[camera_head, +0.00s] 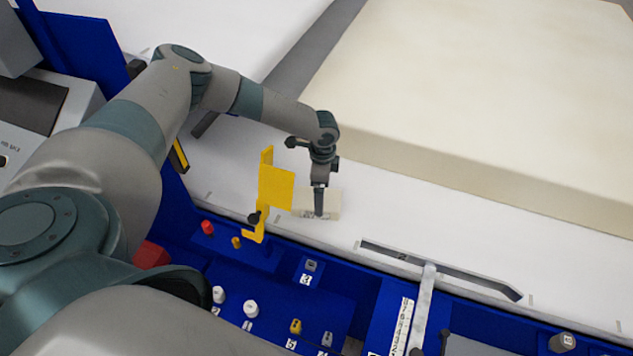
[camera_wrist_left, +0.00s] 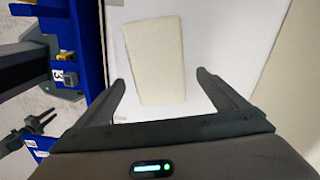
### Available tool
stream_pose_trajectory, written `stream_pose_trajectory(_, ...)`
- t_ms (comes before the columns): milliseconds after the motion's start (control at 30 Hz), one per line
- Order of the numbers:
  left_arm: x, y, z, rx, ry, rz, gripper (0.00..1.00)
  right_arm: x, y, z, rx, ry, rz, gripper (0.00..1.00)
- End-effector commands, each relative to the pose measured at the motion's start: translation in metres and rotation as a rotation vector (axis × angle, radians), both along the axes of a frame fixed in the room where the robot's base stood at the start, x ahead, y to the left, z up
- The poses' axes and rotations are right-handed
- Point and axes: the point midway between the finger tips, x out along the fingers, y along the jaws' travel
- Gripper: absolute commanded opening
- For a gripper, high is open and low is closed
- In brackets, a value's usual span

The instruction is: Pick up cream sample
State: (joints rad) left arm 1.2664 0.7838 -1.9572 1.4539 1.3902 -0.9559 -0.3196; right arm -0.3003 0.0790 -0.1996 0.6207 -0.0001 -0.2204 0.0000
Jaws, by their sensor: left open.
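The cream sample (camera_wrist_left: 158,65) is a pale rectangular block lying flat on the white table. In the left wrist view it lies ahead of and partly between my open left fingers, with no finger touching it. In the head view the sample (camera_head: 333,203) shows beside and behind my left gripper (camera_head: 319,212), which points down over it and covers part of it. My left gripper (camera_wrist_left: 163,98) is open and empty. My right gripper is not in view.
A yellow bracket (camera_head: 276,188) stands upright just left of the sample. A large cream slab (camera_head: 480,90) fills the back right. A blue panel (camera_head: 270,310) with several small knobs runs along the front. A slotted metal strip (camera_head: 440,270) lies to the right.

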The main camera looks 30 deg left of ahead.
Motion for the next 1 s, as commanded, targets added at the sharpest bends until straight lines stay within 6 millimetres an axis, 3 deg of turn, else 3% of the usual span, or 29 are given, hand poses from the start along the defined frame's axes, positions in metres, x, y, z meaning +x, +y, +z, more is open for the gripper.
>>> stream_pose_trajectory(267, 0.0, -0.002, -0.002, 0.0, 0.002, -0.001, 0.92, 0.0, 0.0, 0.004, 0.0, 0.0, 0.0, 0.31)
stream_pose_trajectory(700, 0.004, -0.011, -0.044, 0.001, 0.003, 0.001, 0.92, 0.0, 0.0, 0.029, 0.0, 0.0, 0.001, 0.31)
stream_pose_trajectory(1000, 0.004, -0.011, -0.052, 0.0, 0.001, 0.0, 0.92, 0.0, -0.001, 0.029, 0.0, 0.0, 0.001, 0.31)
